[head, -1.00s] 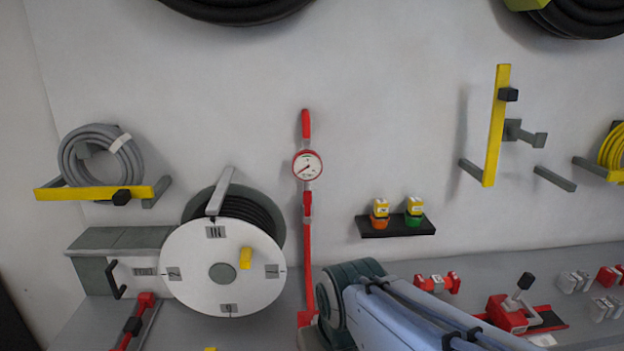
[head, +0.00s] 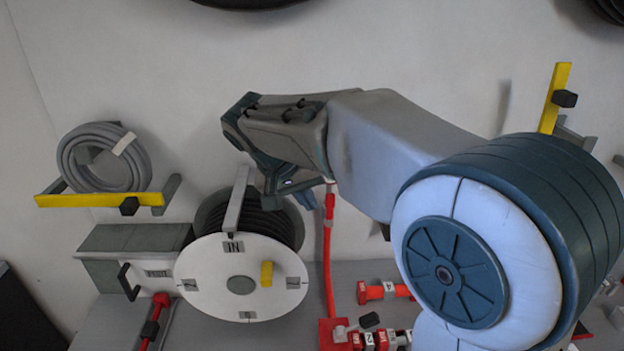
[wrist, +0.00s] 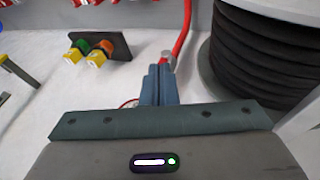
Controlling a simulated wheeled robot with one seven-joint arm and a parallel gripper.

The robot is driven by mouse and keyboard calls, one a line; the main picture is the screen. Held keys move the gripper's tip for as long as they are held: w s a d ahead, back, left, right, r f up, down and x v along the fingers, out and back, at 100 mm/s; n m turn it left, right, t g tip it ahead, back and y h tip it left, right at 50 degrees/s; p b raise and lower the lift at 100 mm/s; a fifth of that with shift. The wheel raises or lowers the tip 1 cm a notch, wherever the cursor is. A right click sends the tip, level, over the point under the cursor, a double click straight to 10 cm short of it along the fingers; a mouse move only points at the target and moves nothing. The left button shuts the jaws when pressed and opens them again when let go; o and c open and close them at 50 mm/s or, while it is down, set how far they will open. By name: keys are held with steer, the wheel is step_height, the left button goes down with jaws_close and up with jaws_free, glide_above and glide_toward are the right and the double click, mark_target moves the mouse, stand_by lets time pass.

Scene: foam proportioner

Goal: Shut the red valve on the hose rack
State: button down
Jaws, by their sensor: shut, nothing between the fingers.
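I cannot tell for sure which red part is the valve. A red upright pipe (head: 328,260) rises from the bench beside the white-faced hose reel (head: 215,285). Its upper part is behind my arm in the head view; a grey fitting on the red line (wrist: 166,57) shows in the wrist view. My gripper (head: 280,195) is in front of the reel's upper right, seen side on. In the wrist view its fingers (wrist: 158,86) are shut and empty, overlapping the red line's lower end in the picture. A grey hose coil (head: 68,160) hangs on a yellow-fronted rack (head: 85,200) at left.
A red bar with a black grip (head: 150,330) lies on the bench at lower left. Red fittings (head: 375,292) stand right of the pipe. My arm covers the middle right.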

steer(key=w+a+r+t+h+p, duration=0.1)
steer(key=w+a+r, duration=0.25)
steer(key=a, duration=0.35)
steer(key=p, duration=0.4)
glide_toward(330, 211)
step_height(330, 211, down, 3)
steer(key=w, duration=0.3)
steer(key=shift+d+f+m, duration=0.2)
steer(key=shift+d+m, duration=0.1)
steer(key=shift+d, duration=0.15)
